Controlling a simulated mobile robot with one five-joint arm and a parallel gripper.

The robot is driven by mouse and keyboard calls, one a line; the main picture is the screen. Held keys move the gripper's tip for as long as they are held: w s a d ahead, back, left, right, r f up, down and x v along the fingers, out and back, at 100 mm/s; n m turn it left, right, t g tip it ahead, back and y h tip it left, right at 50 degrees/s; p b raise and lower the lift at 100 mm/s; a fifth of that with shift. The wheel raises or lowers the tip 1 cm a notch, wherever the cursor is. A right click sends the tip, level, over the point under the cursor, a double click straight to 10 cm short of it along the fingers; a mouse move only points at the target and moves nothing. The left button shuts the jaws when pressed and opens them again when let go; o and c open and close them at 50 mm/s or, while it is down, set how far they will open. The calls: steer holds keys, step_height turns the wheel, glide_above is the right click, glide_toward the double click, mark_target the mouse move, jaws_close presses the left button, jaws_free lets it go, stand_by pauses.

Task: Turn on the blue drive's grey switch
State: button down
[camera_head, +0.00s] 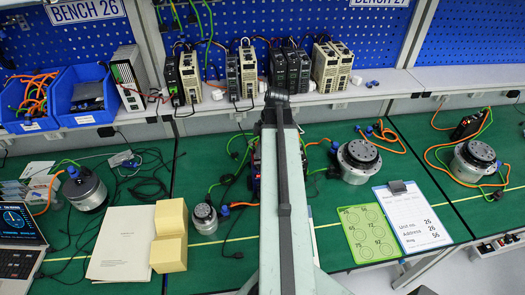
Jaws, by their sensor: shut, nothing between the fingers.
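My arm rises through the middle of the view and ends in a dark joint near the back shelf. My gripper does not show; I see no fingertips. A dark blue unit (255,171) sits on the green bench just left of my arm, and my arm hides most of it. I cannot tell for sure that it is the blue drive. No grey switch can be made out on it.
Round motors stand left (84,188), centre-left (204,218) and right (358,161) of my arm, with loose cables. A yellow box (169,235), a green card (368,234) and a clipboard (411,217) lie on the bench. Drives (190,77) line the back shelf.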

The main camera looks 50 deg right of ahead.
mark_target(259, 162)
steer(key=f+b, duration=0.1)
steer(key=f, duration=0.1)
steer(key=f+b, duration=0.1)
steer(key=f, duration=0.1)
steer(key=shift+s+d, duration=0.2)
steer(key=shift+r, duration=0.15)
